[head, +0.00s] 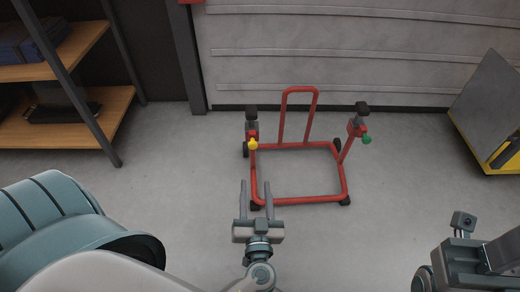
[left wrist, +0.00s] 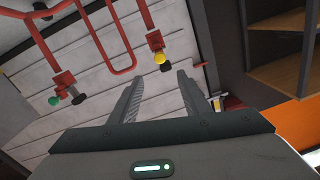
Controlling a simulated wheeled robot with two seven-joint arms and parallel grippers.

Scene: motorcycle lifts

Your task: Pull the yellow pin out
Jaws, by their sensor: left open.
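The yellow pin (head: 253,145) is a small yellow knob on the left upright of a red motorcycle lift stand (head: 298,202). In the left wrist view the yellow pin (left wrist: 160,58) shows beyond the fingertips, roughly between them. My left gripper (head: 255,184) is open and empty, its two fingers pointing toward the stand's left side, apart from the pin. In the left wrist view its fingers (left wrist: 160,77) are spread with nothing between them. Part of my right arm shows at the lower right of the head view; its fingers cannot be made out.
A green knob (head: 367,140) sits on the stand's right upright. A shelf (head: 75,130) with wooden boards stands at the left. A grey and yellow cabinet (head: 490,105) stands at the right. A panelled wall (head: 350,60) is behind the stand. Grey floor around the stand is clear.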

